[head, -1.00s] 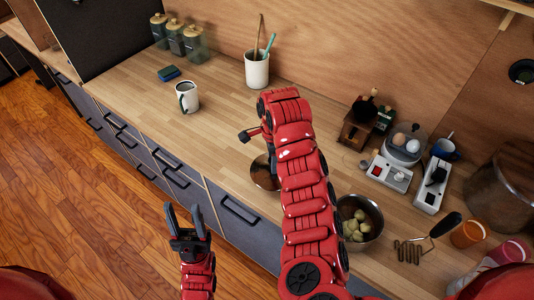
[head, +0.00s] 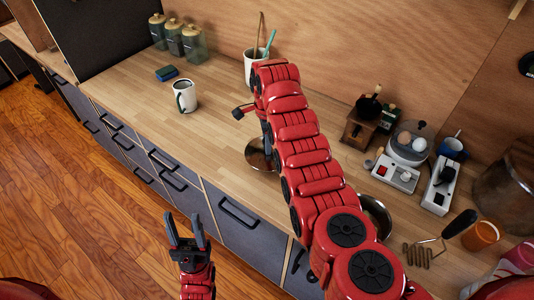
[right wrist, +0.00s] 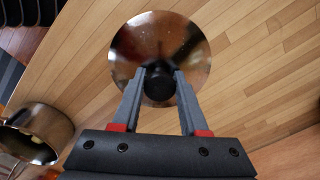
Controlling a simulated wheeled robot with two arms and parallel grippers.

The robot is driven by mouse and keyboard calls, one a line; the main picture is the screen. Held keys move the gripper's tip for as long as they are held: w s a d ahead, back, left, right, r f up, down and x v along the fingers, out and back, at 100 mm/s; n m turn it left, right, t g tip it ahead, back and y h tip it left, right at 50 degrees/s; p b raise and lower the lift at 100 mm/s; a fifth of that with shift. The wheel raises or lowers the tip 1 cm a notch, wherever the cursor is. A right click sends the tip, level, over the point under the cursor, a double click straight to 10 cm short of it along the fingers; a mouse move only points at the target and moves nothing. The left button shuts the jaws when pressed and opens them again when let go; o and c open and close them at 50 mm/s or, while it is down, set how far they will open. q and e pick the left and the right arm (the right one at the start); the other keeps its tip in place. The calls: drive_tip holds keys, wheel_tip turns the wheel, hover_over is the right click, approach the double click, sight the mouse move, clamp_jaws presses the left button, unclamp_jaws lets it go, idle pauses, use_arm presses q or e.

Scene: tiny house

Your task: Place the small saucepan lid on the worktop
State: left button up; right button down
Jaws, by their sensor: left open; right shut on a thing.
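The small saucepan lid (head: 257,153) is a round, shiny metal disc with a dark knob. It is over the worktop (head: 215,125), partly hidden by my right arm in the head view. In the right wrist view the lid (right wrist: 160,40) shows whole, with bare wood around it. My right gripper (right wrist: 159,75) is shut on the lid's knob. I cannot tell whether the lid touches the wood. My left gripper (head: 186,222) is open and empty, over the floor in front of the drawers.
A white mug (head: 185,97) and a blue sponge (head: 166,73) stand to the left on the worktop, with clear wood between mug and lid. A metal pan (head: 377,214) is partly behind my right arm; a metal pan shows in the wrist view (right wrist: 40,125). An egg cooker (head: 405,150) is right.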

drive_tip(key=f+p, duration=0.1)
drive_tip(key=p, duration=0.1)
drive_tip(key=shift+f+p, duration=0.3)
drive_tip(key=shift+p, duration=0.1)
drive_tip(key=shift+w+f, duration=0.1)
drive_tip(key=shift+f, duration=0.8)
drive_tip(key=shift+f, duration=0.1)
drive_tip(key=shift+f, duration=0.15)
drive_tip(key=shift+c, duration=2.2)
unclamp_jaws()
